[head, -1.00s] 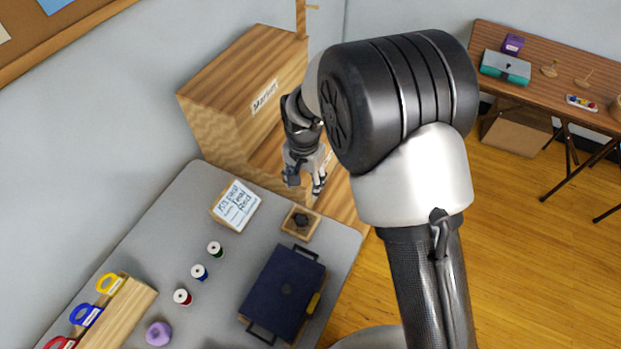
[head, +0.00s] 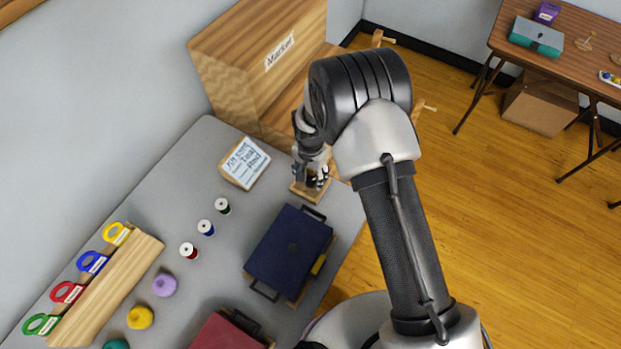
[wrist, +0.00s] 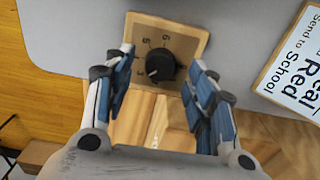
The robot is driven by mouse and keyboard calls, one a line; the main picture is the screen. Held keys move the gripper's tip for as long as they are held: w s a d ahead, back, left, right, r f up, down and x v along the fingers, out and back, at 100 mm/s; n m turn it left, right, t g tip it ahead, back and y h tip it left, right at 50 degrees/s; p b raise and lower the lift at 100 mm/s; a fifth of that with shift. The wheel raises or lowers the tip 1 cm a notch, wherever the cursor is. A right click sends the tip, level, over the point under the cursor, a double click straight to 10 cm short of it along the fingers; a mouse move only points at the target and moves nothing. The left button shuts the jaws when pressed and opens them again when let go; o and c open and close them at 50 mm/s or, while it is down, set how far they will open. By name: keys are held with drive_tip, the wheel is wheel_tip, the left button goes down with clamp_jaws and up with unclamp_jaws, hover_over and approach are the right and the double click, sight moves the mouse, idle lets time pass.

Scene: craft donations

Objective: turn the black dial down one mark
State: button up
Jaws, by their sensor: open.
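The black dial (wrist: 160,68) sits on a small wooden plate (wrist: 190,38) at the edge of the grey table. In the head view my gripper (head: 316,180) is over the wooden plate (head: 311,190) and mostly covers the dial.
A lettered card (head: 244,163) stands left of the dial. A dark blue case (head: 289,247) lies close in front. Thread spools (head: 206,228) and a wooden rack (head: 105,290) with coloured rings are farther left. A wooden cabinet labelled Market (head: 262,60) stands behind.

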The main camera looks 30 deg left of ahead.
sight(311, 182)
drive_tip(key=shift+f, duration=1.1)
drive_tip(key=shift+c, duration=0.6)
drive_tip(key=c, duration=1)
drive_tip(key=n+b, duration=0.2)
drive_tip(key=n, duration=0.2)
drive_tip(key=shift+n, duration=0.3)
drive_tip(key=shift+n+b, duration=0.4)
drive_tip(key=shift+n, duration=1.7)
